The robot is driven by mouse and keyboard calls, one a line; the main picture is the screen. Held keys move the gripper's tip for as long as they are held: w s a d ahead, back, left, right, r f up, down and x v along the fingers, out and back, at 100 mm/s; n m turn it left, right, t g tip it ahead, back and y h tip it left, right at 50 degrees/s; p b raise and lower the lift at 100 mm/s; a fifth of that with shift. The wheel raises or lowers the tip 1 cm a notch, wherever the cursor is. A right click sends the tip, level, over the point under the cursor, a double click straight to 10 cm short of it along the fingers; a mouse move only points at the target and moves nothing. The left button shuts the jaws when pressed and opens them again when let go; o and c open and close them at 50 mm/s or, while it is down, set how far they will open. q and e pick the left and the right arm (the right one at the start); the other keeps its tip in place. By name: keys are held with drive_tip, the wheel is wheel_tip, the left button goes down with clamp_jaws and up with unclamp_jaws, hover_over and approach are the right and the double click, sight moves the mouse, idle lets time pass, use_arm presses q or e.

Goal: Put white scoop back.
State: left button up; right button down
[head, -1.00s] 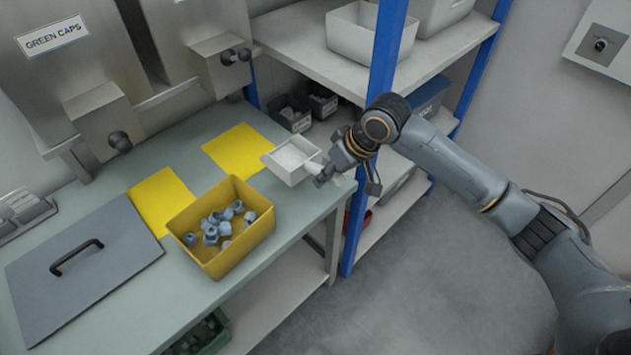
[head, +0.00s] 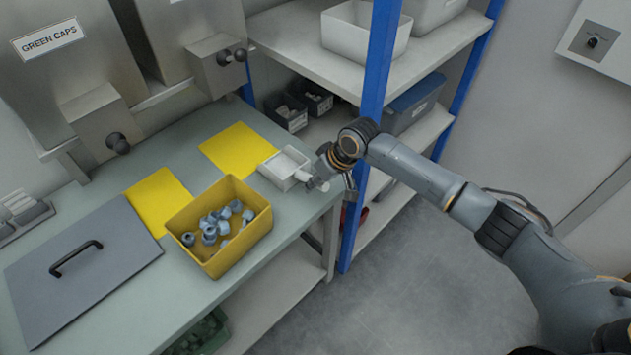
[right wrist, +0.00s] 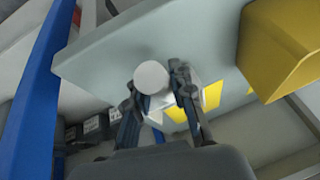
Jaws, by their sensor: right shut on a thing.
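The white scoop (head: 283,168) is at the right end of the bench, its pan close to or on the bench top beside a yellow mat. My right gripper (head: 318,180) is shut on the scoop's handle, which points toward the shelf. In the right wrist view, the round white handle end (right wrist: 152,77) sits between the fingers of my right gripper (right wrist: 158,90), and most of the pan is hidden behind them. Whether the pan touches the bench, I cannot tell. My left gripper is not in view.
A yellow bin (head: 222,262) with several blue-grey caps stands just left of the scoop. Two yellow mats (head: 238,150) lie behind it. A grey lid (head: 85,290) lies at left. A blue rack post (head: 372,110) rises close by my right gripper.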

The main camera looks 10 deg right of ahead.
drive_tip(key=shift+f, duration=0.1)
drive_tip(key=c, duration=1.2)
unclamp_jaws()
drive_tip(key=shift+o, duration=0.2)
drive_tip(key=v, duration=1.2)
drive_tip(key=shift+s, duration=0.1)
